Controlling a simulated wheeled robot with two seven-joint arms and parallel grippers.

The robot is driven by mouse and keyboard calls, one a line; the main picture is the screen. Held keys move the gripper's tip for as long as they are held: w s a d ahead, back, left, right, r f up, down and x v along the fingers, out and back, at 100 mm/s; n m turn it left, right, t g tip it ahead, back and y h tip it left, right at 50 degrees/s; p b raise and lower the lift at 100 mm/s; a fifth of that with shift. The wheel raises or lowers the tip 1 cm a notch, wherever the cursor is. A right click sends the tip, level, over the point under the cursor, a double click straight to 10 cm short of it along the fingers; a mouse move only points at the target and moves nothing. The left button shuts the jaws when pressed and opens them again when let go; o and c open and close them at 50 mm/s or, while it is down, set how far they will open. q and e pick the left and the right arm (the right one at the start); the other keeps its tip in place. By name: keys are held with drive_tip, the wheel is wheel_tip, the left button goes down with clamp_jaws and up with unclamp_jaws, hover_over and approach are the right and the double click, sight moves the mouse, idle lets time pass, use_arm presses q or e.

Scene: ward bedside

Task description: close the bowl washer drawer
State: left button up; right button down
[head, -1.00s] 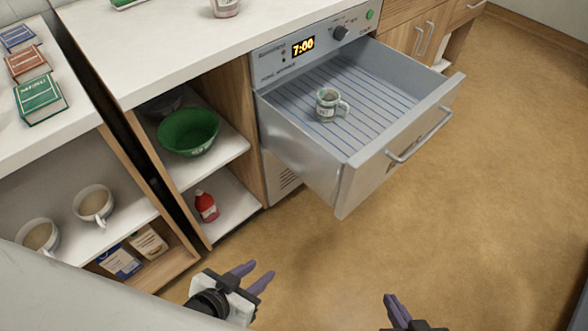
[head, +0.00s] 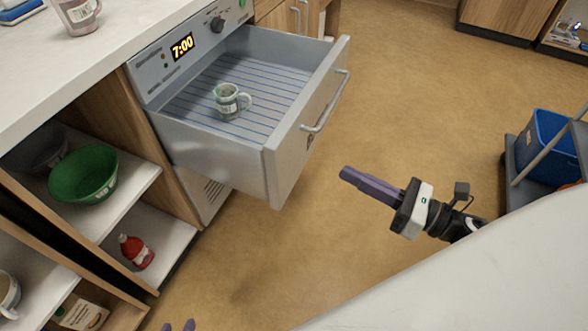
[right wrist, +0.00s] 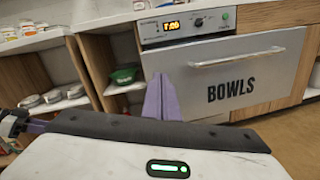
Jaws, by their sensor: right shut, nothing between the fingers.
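In the right wrist view the drawer front (right wrist: 250,75) reads BOWLS and lies ahead of the fingers. My right gripper (head: 345,174) is shut and empty, to the right of the drawer front and apart from it, and its fingers (right wrist: 165,98) show in the right wrist view. My left gripper (head: 178,326) shows only its fingertips at the bottom edge, with a gap between them.
Shelves left of the washer hold a green bowl (head: 84,174) and a red bottle (head: 136,250). A cup (head: 75,14) stands on the counter. A cart with a blue bin (head: 545,140) stands at the right. The floor before the drawer is clear.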

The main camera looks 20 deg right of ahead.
drive_tip(key=s+n+g+y, duration=0.1)
drive_tip(key=n+g, duration=0.1)
drive_tip(key=n, duration=0.3)
approach(279, 159)
drive_tip(key=p+x, duration=0.1)
drive_tip(key=x, duration=0.4)
drive_tip(key=shift+w+a, duration=0.15)
drive_tip(key=shift+w, duration=0.25)
drive_tip(key=shift+w+a+f, duration=0.1)
drive_tip(key=shift+w+a, duration=0.15)
